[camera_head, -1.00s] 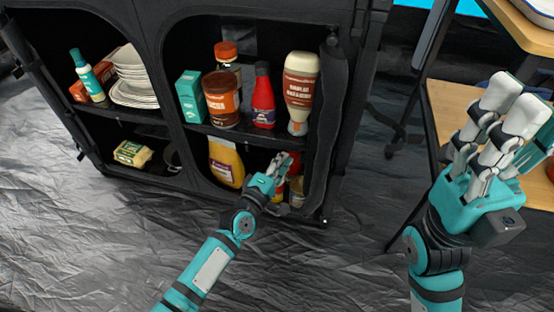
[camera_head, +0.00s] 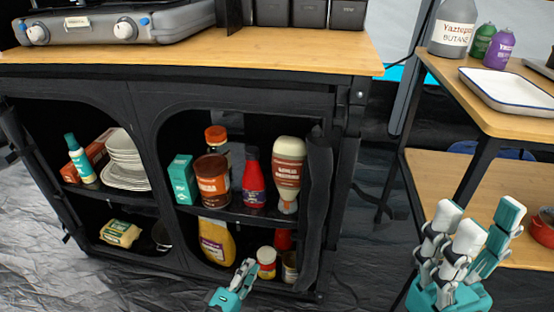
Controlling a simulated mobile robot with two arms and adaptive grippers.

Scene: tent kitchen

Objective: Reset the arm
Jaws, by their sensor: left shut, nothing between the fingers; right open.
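My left gripper (camera_head: 246,270) is low in front of the cabinet's right compartment, shut and empty. Its fingertips lie in front of the lower shelf, near a small jar (camera_head: 266,262) and a yellow bottle (camera_head: 216,241). I cannot tell whether it touches anything. My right gripper (camera_head: 470,232) is raised at the lower right, its white and teal fingers pointing up, open and empty. It is in front of the side table's lower shelf. Most of both arms is below the picture.
The black cabinet (camera_head: 90,93) has bottles and jars in its right half, and dishes and packets in its left. A stove (camera_head: 120,24) stands on its wooden top. The side table at right holds a white tray (camera_head: 510,90). A red item (camera_head: 542,230) sits on its lower shelf.

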